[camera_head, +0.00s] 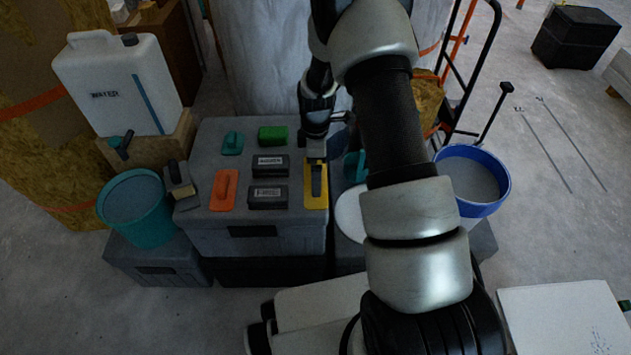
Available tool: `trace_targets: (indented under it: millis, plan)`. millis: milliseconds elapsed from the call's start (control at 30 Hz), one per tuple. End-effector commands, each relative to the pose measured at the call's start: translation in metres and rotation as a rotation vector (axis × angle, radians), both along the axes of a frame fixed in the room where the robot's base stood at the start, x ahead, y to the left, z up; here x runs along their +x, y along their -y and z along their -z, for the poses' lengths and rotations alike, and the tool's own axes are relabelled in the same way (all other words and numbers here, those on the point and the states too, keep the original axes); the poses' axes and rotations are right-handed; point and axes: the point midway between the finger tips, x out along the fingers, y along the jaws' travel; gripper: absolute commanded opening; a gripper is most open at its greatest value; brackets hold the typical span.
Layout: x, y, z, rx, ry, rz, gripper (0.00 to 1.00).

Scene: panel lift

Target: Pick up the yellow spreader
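The yellow spreader (316,196) lies on the right side of the grey case lid (225,238), with a dark handle on it. My gripper (316,158) is at the end of my arm, pointing down at the far end of the spreader. A pale part of the gripper overlaps the spreader's far end in the picture. I cannot tell whether it touches the spreader, and the fingers are too small and dark to show whether they are open or shut.
On the lid left of the spreader are two dark labelled blocks (270,165), an orange float (224,189), a teal tool (232,143) and a green block (272,135). A teal bucket (136,208) and white water can (119,84) stand left; a blue-rimmed bucket (471,180) stands right.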

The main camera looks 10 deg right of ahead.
Motion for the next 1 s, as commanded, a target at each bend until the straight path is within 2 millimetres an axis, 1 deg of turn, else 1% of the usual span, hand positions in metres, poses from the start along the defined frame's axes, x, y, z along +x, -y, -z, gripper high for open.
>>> trace_targets:
  millis: [33,67,267,500,533,733,800,867,1000]
  plan:
    - [0.0,0.0,0.006,0.0,0.0,0.0,1.0]
    - [0.0,0.0,0.006,0.0,0.001,0.0,1.0]
    - [0.0,0.0,0.006,0.0,0.001,0.0,1.0]
    - [0.0,0.0,0.006,0.0,0.001,0.0,0.59]
    - [0.0,0.0,0.006,0.0,0.001,0.0,0.56]
    - [0.001,0.0,0.005,0.0,0.002,0.0,0.56]
    - [0.001,0.0,0.001,0.001,0.002,0.0,0.56]
    - [0.001,0.0,-0.006,0.0,0.003,0.0,0.56]
    - [0.002,0.0,-0.034,0.001,0.005,0.0,0.56]
